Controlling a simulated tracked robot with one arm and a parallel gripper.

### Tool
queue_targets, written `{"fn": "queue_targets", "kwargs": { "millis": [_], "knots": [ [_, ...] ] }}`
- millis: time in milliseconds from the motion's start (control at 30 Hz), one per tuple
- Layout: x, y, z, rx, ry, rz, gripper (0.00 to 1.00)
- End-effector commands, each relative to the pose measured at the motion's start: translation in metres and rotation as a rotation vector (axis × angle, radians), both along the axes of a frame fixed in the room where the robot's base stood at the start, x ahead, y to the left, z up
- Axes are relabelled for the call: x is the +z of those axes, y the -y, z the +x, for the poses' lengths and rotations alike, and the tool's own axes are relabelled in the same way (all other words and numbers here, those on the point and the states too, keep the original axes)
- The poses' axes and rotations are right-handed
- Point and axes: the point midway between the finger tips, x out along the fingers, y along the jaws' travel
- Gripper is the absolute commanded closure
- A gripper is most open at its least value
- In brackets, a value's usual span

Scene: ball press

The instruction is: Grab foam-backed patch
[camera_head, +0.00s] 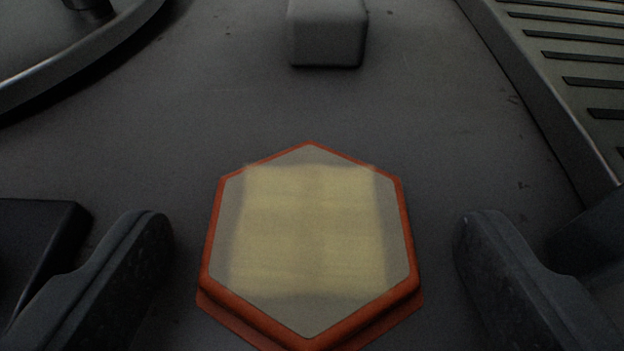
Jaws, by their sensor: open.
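The foam-backed patch (310,235) is a hexagon with an orange-red rim and a pale grey-yellow top. It lies flat on the dark grey surface at the lower middle of the view. My gripper (312,240) is open, with one dark finger to the left of the patch and one to the right. There is a clear gap between each finger and the patch. The patch's near edge is close to the bottom of the picture.
A grey block (327,35) stands beyond the patch at the top middle. A round metal-rimmed part (75,62) is at the upper left. A slotted grate (575,70) runs along the upper right. The grey surface (200,120) between them is clear.

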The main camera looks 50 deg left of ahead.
Motion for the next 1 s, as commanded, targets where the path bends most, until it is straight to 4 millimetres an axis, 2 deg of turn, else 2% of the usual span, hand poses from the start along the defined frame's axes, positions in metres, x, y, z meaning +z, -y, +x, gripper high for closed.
{"fn": "queue_targets", "kwargs": {
  "millis": [167,333,367,767,1000],
  "knots": [
    [0.000,0.000,0.000,0.001,0.000,-0.001,0.20],
    [0.000,-0.001,0.000,0.001,0.000,-0.001,0.65],
    [0.000,-0.001,0.000,0.001,0.000,-0.001,0.68],
    [0.004,-0.001,0.000,0.002,0.001,-0.002,0.68],
    [0.023,0.000,0.000,0.001,0.002,-0.002,0.68]
  ]
}}
